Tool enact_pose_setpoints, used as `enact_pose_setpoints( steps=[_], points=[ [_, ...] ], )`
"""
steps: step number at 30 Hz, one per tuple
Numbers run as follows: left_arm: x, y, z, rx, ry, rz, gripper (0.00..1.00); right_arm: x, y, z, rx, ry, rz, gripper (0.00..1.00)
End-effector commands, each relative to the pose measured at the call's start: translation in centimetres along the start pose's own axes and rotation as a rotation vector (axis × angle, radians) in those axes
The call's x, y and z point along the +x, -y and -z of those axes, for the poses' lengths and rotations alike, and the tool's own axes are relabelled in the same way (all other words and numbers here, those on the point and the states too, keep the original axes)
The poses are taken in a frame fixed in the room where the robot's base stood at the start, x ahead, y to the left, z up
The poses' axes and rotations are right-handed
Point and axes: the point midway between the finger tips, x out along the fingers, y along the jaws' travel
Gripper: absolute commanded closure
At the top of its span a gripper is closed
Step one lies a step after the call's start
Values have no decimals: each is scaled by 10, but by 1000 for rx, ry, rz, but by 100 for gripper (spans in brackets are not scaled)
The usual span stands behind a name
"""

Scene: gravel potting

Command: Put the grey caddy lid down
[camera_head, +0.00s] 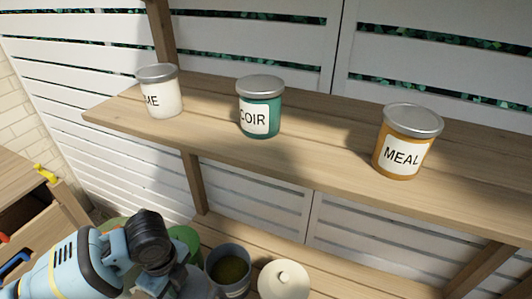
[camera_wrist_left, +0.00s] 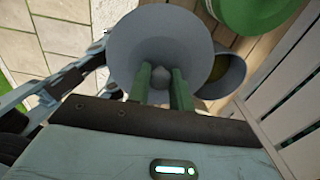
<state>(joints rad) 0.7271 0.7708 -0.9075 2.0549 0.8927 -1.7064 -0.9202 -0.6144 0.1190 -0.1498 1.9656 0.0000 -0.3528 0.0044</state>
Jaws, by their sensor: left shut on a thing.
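The grey caddy lid (camera_wrist_left: 160,35) is a round grey disc with a small knob, seen from its knob side in the left wrist view. My left gripper (camera_wrist_left: 161,76) is shut on the knob between its two green fingers. The lid is held up beside an open grey pot (camera_head: 229,268) with dark contents, which I take to be the caddy. In the wrist view the lid partly covers this pot (camera_wrist_left: 234,74). In the head view my left forearm hides most of the gripper. My right gripper is not in view.
A cream lid-like disc with a knob (camera_head: 284,281) lies right of the pot on the lower wooden boards. A green round object (camera_head: 187,236) is behind my arm. The upper shelf (camera_head: 330,140) bears a white tin (camera_head: 160,92), a teal COIR tin (camera_head: 259,106) and an orange MEAL tin (camera_head: 407,140).

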Motion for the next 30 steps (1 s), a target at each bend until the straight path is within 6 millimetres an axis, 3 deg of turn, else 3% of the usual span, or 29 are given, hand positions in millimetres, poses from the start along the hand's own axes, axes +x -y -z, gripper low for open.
enact_pose_setpoints(
  steps=[15,30],
  points=[
    [-63,22,0,-924,-7,3,100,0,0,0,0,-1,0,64],
    [-118,30,0,-1741,4,4,100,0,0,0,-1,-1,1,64]
  ],
)
